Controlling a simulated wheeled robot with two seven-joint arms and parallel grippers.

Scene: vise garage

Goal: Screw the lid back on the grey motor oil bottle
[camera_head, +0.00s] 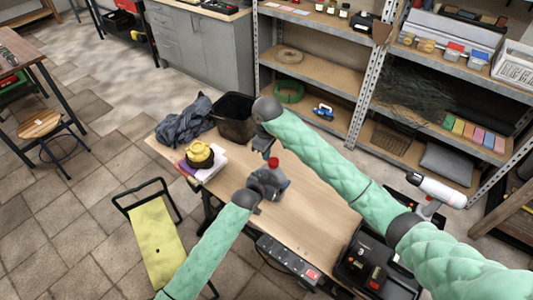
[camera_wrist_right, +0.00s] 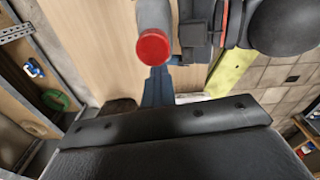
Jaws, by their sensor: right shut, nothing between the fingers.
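The grey motor oil bottle (camera_head: 284,181) is on the wooden workbench, partly hidden by my left gripper. Its red lid (camera_head: 273,162) sits on top of it; how tightly it is seated cannot be told. In the right wrist view the red lid (camera_wrist_right: 153,48) shows at the end of the grey bottle (camera_wrist_right: 154,13). My right gripper (camera_head: 270,153) is near the lid, apart from it; its fingers (camera_wrist_right: 158,86) are shut with nothing between them. My left gripper (camera_head: 262,183) is right against the bottle's side; its fingers are hidden, so its grip cannot be told.
Shelves stand behind.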

